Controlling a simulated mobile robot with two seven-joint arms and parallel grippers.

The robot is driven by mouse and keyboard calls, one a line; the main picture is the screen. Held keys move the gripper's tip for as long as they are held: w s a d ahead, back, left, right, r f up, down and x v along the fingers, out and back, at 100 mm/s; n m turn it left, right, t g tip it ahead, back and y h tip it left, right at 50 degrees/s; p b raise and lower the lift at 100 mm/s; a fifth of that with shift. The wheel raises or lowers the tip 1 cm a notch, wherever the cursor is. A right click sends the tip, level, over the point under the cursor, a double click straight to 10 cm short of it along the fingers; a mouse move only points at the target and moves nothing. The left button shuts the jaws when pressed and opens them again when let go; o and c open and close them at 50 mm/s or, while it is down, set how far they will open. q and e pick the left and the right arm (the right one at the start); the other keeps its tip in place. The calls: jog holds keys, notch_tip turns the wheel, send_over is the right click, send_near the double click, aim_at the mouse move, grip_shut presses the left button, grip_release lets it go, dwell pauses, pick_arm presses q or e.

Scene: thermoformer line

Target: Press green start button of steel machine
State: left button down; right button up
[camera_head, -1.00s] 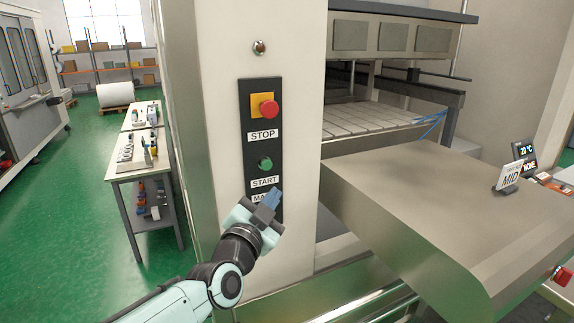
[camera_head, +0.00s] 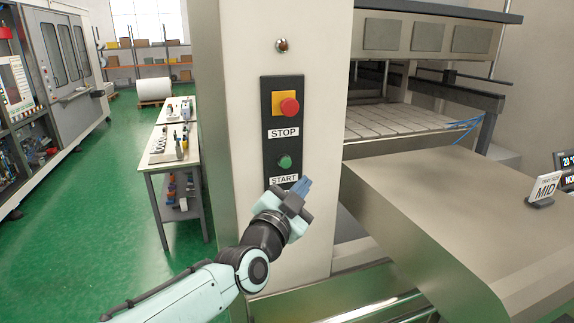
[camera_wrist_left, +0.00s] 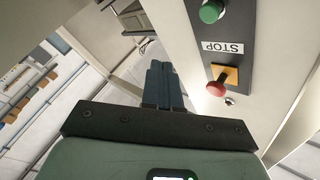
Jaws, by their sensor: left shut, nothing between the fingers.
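The green start button (camera_head: 284,162) sits on a dark control panel (camera_head: 267,120) on the pale front post of the steel machine (camera_head: 336,60). A START label (camera_head: 284,181) is just below it, and a red stop button (camera_head: 289,107) on a yellow plate is above it. My left gripper (camera_head: 303,187) is shut and empty, just below and right of the green button, apart from it in the picture. In the left wrist view, the shut fingers (camera_wrist_left: 163,84) point past the panel; the green button (camera_wrist_left: 211,12) is at the top right. My right gripper is not in view.
The machine's broad steel cover (camera_head: 440,200) juts out at right, with a MID sign (camera_head: 544,188) on it. A workbench (camera_head: 180,150) with small items stands behind at left. Green floor (camera_head: 110,220) is open at left.

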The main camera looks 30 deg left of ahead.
aim_at(286, 163)
pick_arm(q)
jog(key=w+a+b, duration=0.1)
jog(key=w+a, duration=0.1)
jog(key=a, duration=0.1)
jog(key=w+a+b, duration=0.1)
jog(key=w+a, duration=0.1)
jog(key=shift+w+a, duration=0.4)
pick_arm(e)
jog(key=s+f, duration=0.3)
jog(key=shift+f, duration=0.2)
pick_arm(q)
jog(key=shift+f, duration=0.1)
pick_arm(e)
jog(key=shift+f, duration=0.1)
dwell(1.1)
pick_arm(q)
jog(key=shift+w+a+b, duration=0.25)
jog(key=shift+a+b, duration=0.05)
jog(key=shift+b, duration=0.2)
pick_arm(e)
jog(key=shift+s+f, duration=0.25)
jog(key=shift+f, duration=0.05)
